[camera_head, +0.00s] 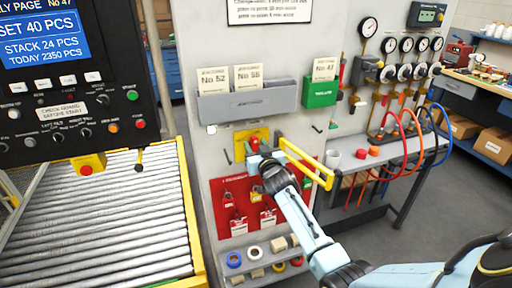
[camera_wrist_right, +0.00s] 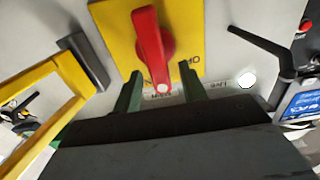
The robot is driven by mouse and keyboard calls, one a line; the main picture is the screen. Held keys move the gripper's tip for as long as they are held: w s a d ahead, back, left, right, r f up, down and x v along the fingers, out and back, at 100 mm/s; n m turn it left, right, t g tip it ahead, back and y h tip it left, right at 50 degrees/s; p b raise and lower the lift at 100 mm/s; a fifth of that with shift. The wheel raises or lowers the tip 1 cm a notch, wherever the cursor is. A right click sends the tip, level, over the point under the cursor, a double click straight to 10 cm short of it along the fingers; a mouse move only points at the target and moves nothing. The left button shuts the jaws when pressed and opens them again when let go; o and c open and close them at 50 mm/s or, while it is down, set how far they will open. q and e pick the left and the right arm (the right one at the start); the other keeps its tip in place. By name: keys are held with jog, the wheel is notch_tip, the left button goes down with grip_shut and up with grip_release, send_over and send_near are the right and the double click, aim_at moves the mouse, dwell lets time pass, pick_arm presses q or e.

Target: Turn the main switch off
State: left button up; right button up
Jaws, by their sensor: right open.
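The main switch is a red rotary handle (camera_wrist_right: 152,45) on a yellow plate (camera_wrist_right: 188,22), fixed to a light grey panel. In the right wrist view the handle lies along the picture's height, its lower end towards the gap between my fingers. In the head view the yellow plate (camera_head: 251,136) is partly hidden behind my right gripper (camera_head: 257,156). My right gripper is open, with its two dark green fingers (camera_wrist_right: 160,90) on either side below the handle's end. I cannot tell whether they touch it. Small lettering on the plate is partly hidden. My left gripper does not show.
A yellow bar handle (camera_head: 306,163) juts from the panel close to the right of my gripper. A red board (camera_head: 222,192) with padlocks and tags is below. A black lever (camera_wrist_right: 265,45) sits beside the switch. A roller conveyor (camera_head: 95,225) lies at left, hoses (camera_head: 420,150) at right.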

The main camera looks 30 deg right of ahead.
jog(key=shift+w+d, duration=0.1)
jog(key=shift+w, duration=0.1)
grip_shut()
